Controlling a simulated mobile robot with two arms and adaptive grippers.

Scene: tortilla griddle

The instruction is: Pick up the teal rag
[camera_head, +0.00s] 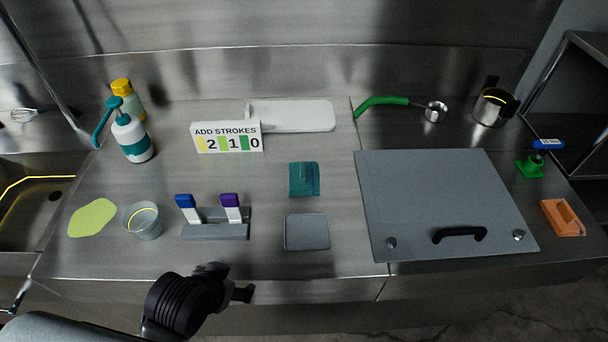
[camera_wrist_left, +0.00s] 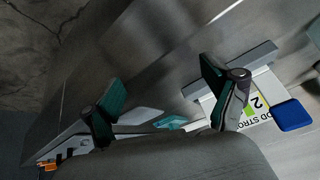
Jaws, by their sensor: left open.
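The teal rag (camera_head: 304,179) lies folded on the steel counter near the middle, just behind a small grey tray (camera_head: 307,232). In the left wrist view a small teal patch, likely the rag (camera_wrist_left: 172,122), shows between the fingers, partly hidden by my gripper body. My left gripper (camera_head: 236,283) is at the counter's front edge, in front and to the left of the rag, apart from it. In the left wrist view its fingers (camera_wrist_left: 165,98) are spread, with nothing between them in contact. My right gripper is not in view.
A grey holder (camera_head: 215,232) with blue and purple handles stands left of the tray. The "ADD STROKES" sign (camera_head: 226,137) and white board (camera_head: 305,116) are behind. The griddle lid (camera_head: 440,195) is to the right. A cup (camera_head: 143,221) and pump bottle (camera_head: 131,137) stand left.

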